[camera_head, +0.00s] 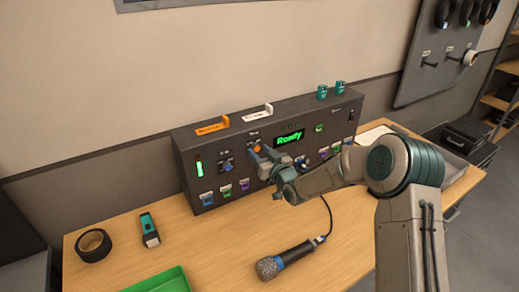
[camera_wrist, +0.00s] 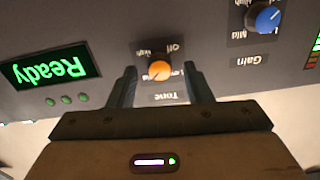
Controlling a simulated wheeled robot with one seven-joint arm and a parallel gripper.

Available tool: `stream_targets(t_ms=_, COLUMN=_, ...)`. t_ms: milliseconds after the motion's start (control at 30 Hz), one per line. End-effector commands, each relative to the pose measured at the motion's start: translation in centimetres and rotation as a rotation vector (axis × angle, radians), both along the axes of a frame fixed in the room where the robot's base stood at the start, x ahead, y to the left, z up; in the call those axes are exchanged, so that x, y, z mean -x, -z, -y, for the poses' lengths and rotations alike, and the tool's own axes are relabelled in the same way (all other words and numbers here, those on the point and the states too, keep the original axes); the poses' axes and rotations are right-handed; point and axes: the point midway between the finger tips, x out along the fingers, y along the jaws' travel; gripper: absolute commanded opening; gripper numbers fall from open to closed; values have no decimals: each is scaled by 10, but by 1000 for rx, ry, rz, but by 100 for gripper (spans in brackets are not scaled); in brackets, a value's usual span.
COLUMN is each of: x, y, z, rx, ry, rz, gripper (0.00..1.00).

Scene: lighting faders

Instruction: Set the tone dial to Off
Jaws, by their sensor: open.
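Which marking the dial points to is not clear. My gripper (camera_wrist: 160,72) is open, with one finger on each side of the dial and visible gaps between. In the head view, my gripper (camera_head: 266,163) is at the panel front, and the orange dial (camera_head: 257,148) shows just beside it, partly covered.
A blue Gain dial (camera_wrist: 265,18) is near the tone dial. The panel (camera_head: 185,160) has a green "Ready" display (camera_head: 289,138) and several coloured faders along its bottom. A microphone (camera_head: 290,259), tape roll (camera_head: 93,245), flashlight (camera_head: 149,230) and green tray (camera_head: 160,281) lie on the table.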

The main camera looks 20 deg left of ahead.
Motion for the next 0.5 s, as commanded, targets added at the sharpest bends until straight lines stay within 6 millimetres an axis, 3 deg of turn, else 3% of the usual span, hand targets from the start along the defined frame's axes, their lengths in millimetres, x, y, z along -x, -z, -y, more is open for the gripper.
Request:
stream_targets(t_ms=433, x=-6, y=0, z=-7, rx=1, ry=0, rz=-1, gripper=46)
stream_targets(t_ms=500, x=-6, y=0, z=-7, rx=0, ry=0, rz=0, gripper=26)
